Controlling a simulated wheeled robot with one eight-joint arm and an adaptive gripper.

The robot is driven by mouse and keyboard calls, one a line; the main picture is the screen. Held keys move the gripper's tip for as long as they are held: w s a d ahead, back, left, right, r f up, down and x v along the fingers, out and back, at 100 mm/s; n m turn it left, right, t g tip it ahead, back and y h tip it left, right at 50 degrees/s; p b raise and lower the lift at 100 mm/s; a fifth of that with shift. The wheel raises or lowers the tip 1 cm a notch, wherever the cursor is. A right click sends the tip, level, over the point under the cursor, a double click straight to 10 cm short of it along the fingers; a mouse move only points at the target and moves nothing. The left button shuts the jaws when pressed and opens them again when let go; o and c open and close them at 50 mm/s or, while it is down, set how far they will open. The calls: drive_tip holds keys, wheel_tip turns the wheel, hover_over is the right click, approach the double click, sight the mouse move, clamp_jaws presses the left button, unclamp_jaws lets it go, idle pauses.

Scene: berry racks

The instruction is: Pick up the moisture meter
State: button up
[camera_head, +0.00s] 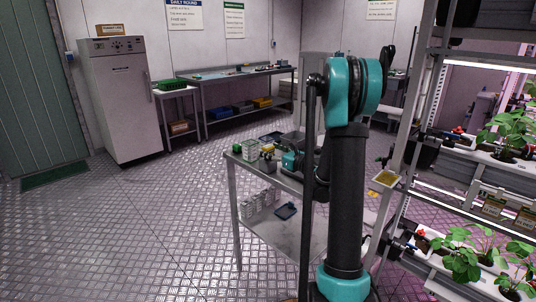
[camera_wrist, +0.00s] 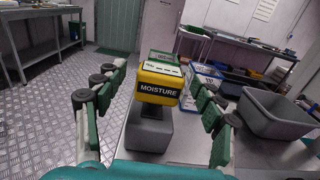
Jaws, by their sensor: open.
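The moisture meter (camera_wrist: 160,85) is a yellow and black box labelled MOISTURE. In the wrist view it stands near the centre, in front of or on a grey block (camera_wrist: 148,132); I cannot tell exactly how they join. My gripper (camera_wrist: 166,100) is open, with one finger to the left of the meter and the other to its right. The fingers appear apart from it. In the head view my arm hides most of the gripper, and a small yellow thing on the metal cart (camera_head: 232,178) may be the meter.
A grey bin (camera_wrist: 275,115) stands to the right of my gripper in the wrist view. Plant racks (camera_head: 470,205) rise close to the right of my arm. Open floor (camera_head: 130,220) lies to the left.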

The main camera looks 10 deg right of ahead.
drive_tip(key=shift+x, duration=0.8)
drive_tip(key=c, duration=1.4)
drive_tip(key=shift+c, duration=0.2)
wheel_tip(320, 180, up, 20)
